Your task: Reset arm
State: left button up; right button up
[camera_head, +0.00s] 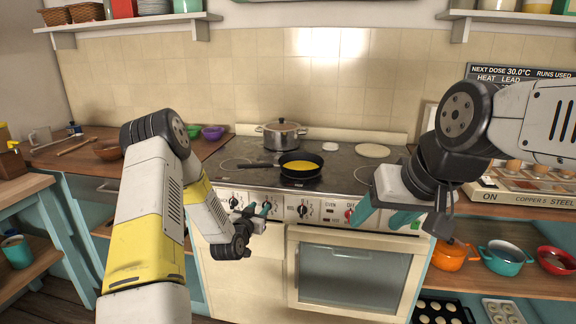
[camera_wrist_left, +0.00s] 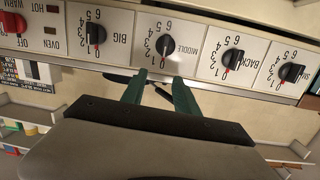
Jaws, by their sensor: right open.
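My left gripper (camera_head: 257,209) is in front of the stove's knob panel (camera_head: 318,210). In the left wrist view its two teal fingers (camera_wrist_left: 157,88) are apart with nothing between them, near the "MIDDLE" knob (camera_wrist_left: 167,44). I cannot tell if they touch the panel. My right gripper (camera_head: 383,214) is open and empty, in front of the right part of the stove, with its teal fingers pointing down and left.
A black pan (camera_head: 300,172) with yellow contents and a lidded steel pot (camera_head: 281,137) stand on the stovetop. The oven door (camera_head: 350,275) is below. Shelves at right hold an orange pot (camera_head: 452,256), a teal pot (camera_head: 503,259) and a red pot (camera_head: 556,262).

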pick_arm(q)
jog(key=s+a+r+g+y, duration=0.1)
jog(key=s+r+g, duration=0.2)
jog(key=s+r, duration=0.5)
jog(key=s+r+g+y, duration=0.1)
jog(key=s+r+g, duration=0.15)
jog(key=r, duration=0.85)
jog(key=s+r+n+g, duration=0.1)
jog(key=s+r+g, duration=0.1)
jog(key=s, duration=1.3)
jog(key=s+r+n+g, duration=0.1)
jog(key=s+r, duration=0.3)
jog(key=s, duration=1.1)
jog(key=shift+r+g+h, duration=0.15)
jog(key=shift+g+h, duration=0.25)
jog(key=shift+g, duration=0.25)
